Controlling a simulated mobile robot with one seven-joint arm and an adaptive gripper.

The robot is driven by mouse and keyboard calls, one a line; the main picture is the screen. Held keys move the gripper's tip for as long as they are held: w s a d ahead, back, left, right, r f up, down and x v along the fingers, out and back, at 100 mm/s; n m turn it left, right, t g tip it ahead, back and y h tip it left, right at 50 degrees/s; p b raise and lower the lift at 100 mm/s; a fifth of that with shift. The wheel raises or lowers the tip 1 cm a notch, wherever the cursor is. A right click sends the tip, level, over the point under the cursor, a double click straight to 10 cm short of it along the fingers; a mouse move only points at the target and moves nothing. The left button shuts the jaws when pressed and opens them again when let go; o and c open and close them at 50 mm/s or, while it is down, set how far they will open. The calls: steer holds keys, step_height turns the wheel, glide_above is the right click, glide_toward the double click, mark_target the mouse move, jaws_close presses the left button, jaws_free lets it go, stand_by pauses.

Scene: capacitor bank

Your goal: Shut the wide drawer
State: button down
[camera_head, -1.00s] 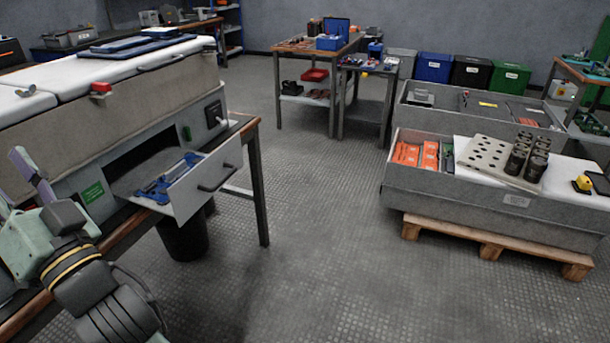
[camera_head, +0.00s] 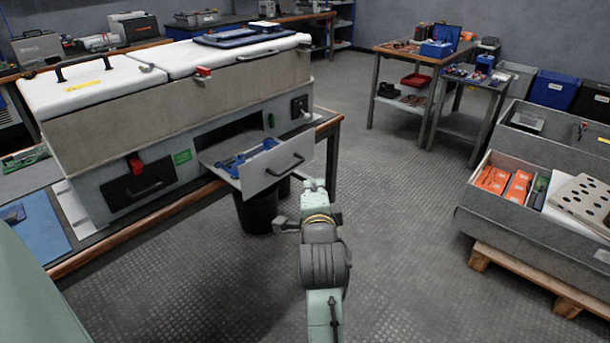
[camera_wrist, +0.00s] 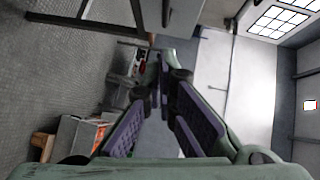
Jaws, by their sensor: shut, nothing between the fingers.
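The wide drawer (camera_head: 292,173) stands pulled out of the grey cabinet (camera_head: 230,103). It has a pale grey front with a dark bar handle (camera_head: 285,165). Blue tools (camera_head: 245,157) lie inside it. My gripper (camera_head: 318,184) is in front of the drawer, at the lower right of its front in the head view. Whether it touches the front cannot be told. In the wrist view my gripper's purple-padded fingers (camera_wrist: 161,68) come together at the tips with nothing between them.
The cabinet stands on a wooden-edged bench (camera_head: 150,228). A black bin (camera_head: 257,212) is below the drawer. A grey crate (camera_head: 535,225) on a pallet is at the right. Open floor (camera_head: 405,230) lies between the bench and the crate.

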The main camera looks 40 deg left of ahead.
steer(key=w+a+f+p, duration=0.1)
steer(key=w+a, duration=0.3)
steer(key=a, duration=0.2)
steer(key=shift+a+f, duration=0.2)
steer(key=shift+a, duration=0.2)
